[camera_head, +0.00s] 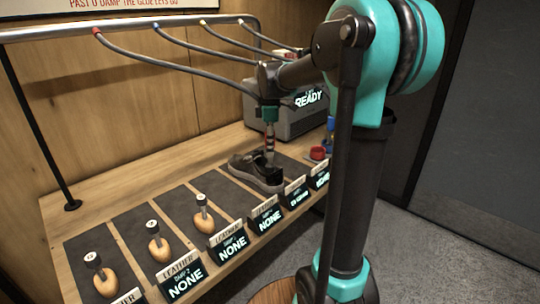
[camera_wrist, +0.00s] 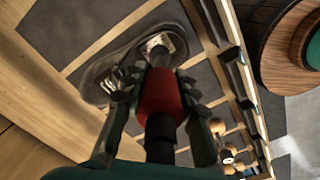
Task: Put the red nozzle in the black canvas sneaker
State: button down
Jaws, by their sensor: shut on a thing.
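The black canvas sneaker (camera_head: 250,171) lies on a dark mat on the bench, with a pale sole edge. In the wrist view the sneaker (camera_wrist: 96,76) is left of and beyond the gripper. My gripper (camera_head: 269,117) is above the sneaker and points down. It is shut on the red nozzle (camera_wrist: 160,93), whose red body shows between the fingers in the wrist view. In the head view the banded nozzle (camera_head: 269,141) hangs upright, its lower end at the sneaker's opening. I cannot tell how far its tip is inside.
Several wooden shoe trees (camera_head: 158,247) stand on mats to the left. Small black signs (camera_head: 228,244) line the bench's front edge. A grey machine reading READY (camera_head: 300,115) stands behind. Hoses (camera_head: 160,62) run from the metal rail (camera_head: 150,24). A red item (camera_head: 318,153) is at right.

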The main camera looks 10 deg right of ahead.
aim_at(270, 163)
jog(key=shift+f, duration=1.75)
jog(key=shift+f, duration=0.15)
jog(key=c, duration=1.2)
grip_release()
jog(key=shift+o, duration=0.2)
notch_tip(270, 163, up, 12)
jog(key=shift+r, duration=0.15)
